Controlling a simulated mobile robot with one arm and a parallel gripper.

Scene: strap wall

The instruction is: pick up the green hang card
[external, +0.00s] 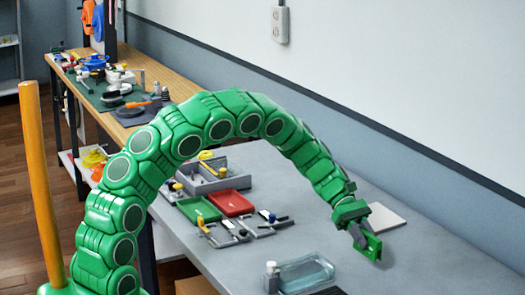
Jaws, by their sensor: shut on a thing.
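My green segmented arm arches over the grey table. My gripper (359,234), with grey fingers, points down near the right end of the table. It is shut on the green hang card (372,246), a small flat green piece at its fingertips. The card looks tilted. I cannot tell for sure whether its lower edge touches the table.
A pale flat pad (389,217) lies behind the gripper. A clear glass dish (307,272) stands at the front. A red tray (231,203), a green tray (198,209) and several small tools lie left. The table right of the gripper is clear.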

